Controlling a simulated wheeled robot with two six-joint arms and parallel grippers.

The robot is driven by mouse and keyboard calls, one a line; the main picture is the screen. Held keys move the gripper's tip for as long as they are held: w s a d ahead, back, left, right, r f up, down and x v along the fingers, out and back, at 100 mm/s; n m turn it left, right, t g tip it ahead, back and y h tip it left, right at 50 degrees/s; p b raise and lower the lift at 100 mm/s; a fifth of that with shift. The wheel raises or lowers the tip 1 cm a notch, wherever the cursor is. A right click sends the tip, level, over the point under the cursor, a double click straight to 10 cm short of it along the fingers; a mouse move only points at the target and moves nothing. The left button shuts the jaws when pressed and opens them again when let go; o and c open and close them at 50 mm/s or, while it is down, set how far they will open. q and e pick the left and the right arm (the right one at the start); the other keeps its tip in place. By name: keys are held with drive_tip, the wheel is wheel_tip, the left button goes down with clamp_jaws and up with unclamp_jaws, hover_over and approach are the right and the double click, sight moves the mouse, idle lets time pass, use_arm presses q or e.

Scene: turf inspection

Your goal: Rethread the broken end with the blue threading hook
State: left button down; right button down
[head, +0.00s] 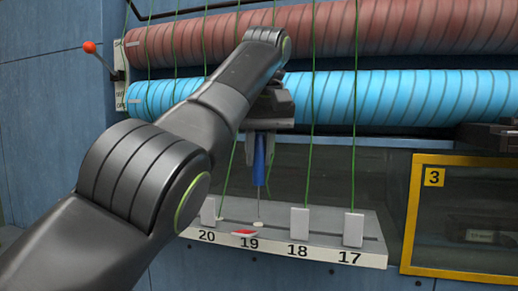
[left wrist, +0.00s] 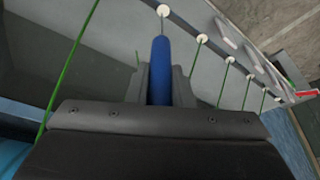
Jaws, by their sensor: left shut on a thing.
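The threading hook has a blue handle (head: 260,160) and a thin shaft that points down. My left gripper (head: 261,148) is shut on the blue handle, above position 19. The shaft tip is at or just above a white eyelet (head: 258,224); I cannot tell whether it is inside. In the left wrist view the handle (left wrist: 161,72) sits between the fingers, with the shaft reaching toward a white eyelet (left wrist: 163,10). A green thread (head: 271,157) shows beside the handle; I cannot tell where it ends. My right gripper is not in view.
A ledge (head: 330,253) numbered 20 to 17 carries white upright tabs, such as the one at 18 (head: 299,224); at 19 a red piece (head: 243,233) shows. Green threads run down past red (head: 400,27) and blue (head: 410,97) rollers. A yellow-framed panel (head: 409,215) stands right.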

use_arm(q)
drive_tip(key=shift+s+f+b, duration=0.1)
drive_tip(key=shift+f+b, duration=0.1)
drive_tip(key=shift+b, duration=0.2)
idle(0.5)
drive_tip(key=shift+f+b, duration=1.6)
drive_tip(key=shift+f, duration=0.05)
drive_tip(key=shift+r, duration=0.2)
idle(0.4)
drive_tip(key=shift+r+p, duration=3.65)
drive_tip(key=shift+p, duration=0.15)
drive_tip(key=shift+a, duration=0.1)
